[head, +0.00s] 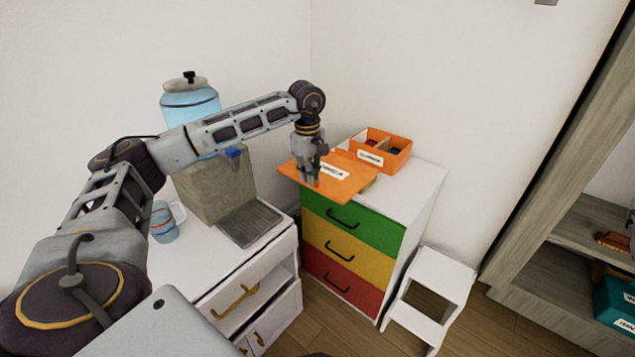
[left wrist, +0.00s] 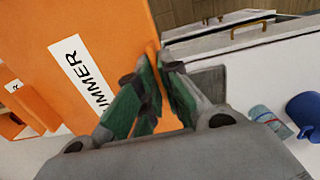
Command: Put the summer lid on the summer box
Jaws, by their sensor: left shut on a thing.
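The summer lid (head: 345,187) is a flat orange panel with a white label; in the left wrist view the lid (left wrist: 110,30) reads "UMMER". My left gripper (head: 312,178) is shut on its left edge, and the fingers (left wrist: 156,80) pinch that edge. The lid is roughly level, over the front of the chest top and past its front left edge. An open orange box (head: 397,159) with a divider and a white label stands behind it on the chest; small dark items show inside. The label is too small to read. My right gripper is out of view.
The white chest (head: 427,180) has green, yellow and red drawers. Something yellow (head: 369,186) shows beside the lid. A water dispenser (head: 190,105) and a cup (head: 163,222) stand on the left counter. A white step stool (head: 440,270) is at right, near shelves with a teal box (head: 615,300).

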